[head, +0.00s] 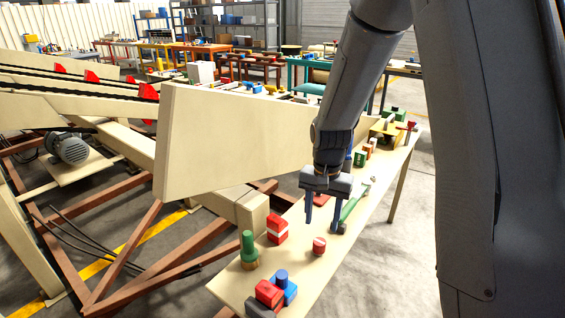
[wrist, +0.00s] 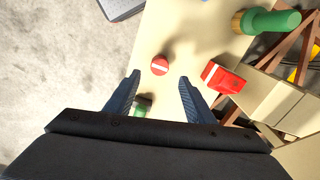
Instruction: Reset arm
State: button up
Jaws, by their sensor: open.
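My gripper (head: 323,208) hangs pointing down over a narrow light wooden table (head: 228,287) in the head view. Its two blue fingers are apart. In the wrist view my gripper (wrist: 156,98) is open, and I see nothing held between the fingers. A small red round item with a white band (head: 319,246) stands on the table near the fingers; it also shows in the wrist view (wrist: 160,65), beyond the fingertips. A green-handled tool (head: 349,208) lies just right of the gripper in the head view.
A red box (head: 277,230), a green-handled brush (head: 248,250) and red and blue items (head: 284,285) stand on the table's near part. A large beige machine panel (head: 225,145) rises left of my arm. Bare concrete floor (head: 400,255) lies to the right.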

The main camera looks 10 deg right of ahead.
jog(key=s+r+n, duration=0.3)
jog(key=s, duration=0.4)
jog(key=s+r+n+t, duration=0.1)
jog(key=s+r+n, duration=0.2)
jog(key=s, duration=0.5)
jog(key=shift+a+n, duration=0.3)
jog(key=shift+a, duration=0.1)
